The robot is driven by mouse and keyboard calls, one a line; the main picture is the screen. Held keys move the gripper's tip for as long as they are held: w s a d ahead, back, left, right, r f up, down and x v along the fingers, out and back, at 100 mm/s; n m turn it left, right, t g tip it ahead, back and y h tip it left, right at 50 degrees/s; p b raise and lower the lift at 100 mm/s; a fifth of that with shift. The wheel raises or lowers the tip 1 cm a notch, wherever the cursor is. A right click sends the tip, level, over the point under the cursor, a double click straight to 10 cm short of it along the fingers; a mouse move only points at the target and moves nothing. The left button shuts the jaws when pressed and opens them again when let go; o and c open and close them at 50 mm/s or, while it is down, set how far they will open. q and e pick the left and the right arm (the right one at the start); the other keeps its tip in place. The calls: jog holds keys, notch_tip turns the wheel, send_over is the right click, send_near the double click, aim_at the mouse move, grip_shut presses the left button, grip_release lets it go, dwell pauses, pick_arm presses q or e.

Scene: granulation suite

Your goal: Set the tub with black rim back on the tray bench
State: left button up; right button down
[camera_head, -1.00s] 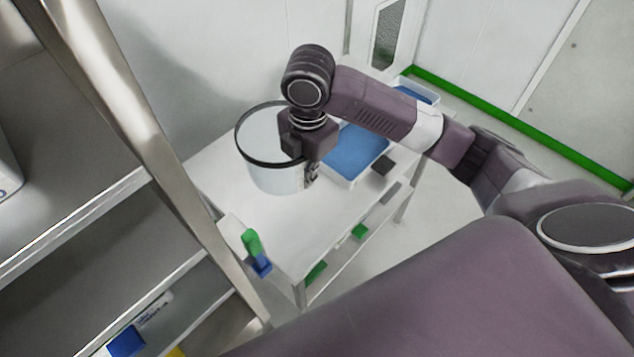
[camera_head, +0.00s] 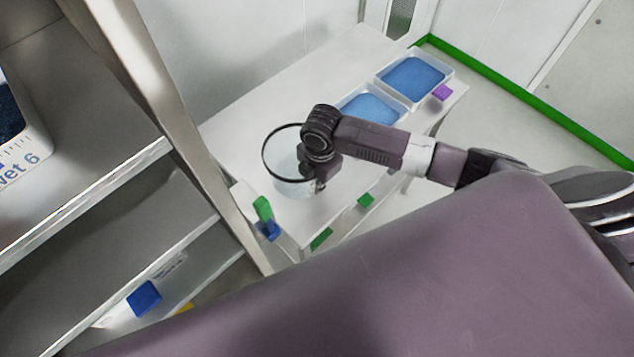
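The tub with the black rim (camera_head: 283,180) is a clear, round, upright tub at the near end of the white tray bench (camera_head: 231,133). My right gripper (camera_head: 318,184) is at the tub's right side, pointing down at its wall. The wrist hides most of the fingers and that part of the rim, so I cannot tell whether they are closed on it. The tub appears on or just above the bench top; its base contact is not clear. My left gripper is not in view.
Two white trays with blue contents, a nearer one (camera_head: 370,106) and a farther one (camera_head: 414,78), lie on the bench beyond the tub. A purple block (camera_head: 441,92) is by the far tray. A metal shelf rack (camera_head: 85,204) stands close at left.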

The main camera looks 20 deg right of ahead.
jog(key=shift+f, duration=0.15)
jog(key=c, duration=2.2)
grip_release()
jog(key=shift+o, duration=0.2)
notch_tip(320, 180, up, 12)
jog(key=b, duration=0.2)
jog(key=shift+s+r, duration=0.2)
jog(key=shift+s, duration=0.05)
jog(key=shift+d+f, duration=0.1)
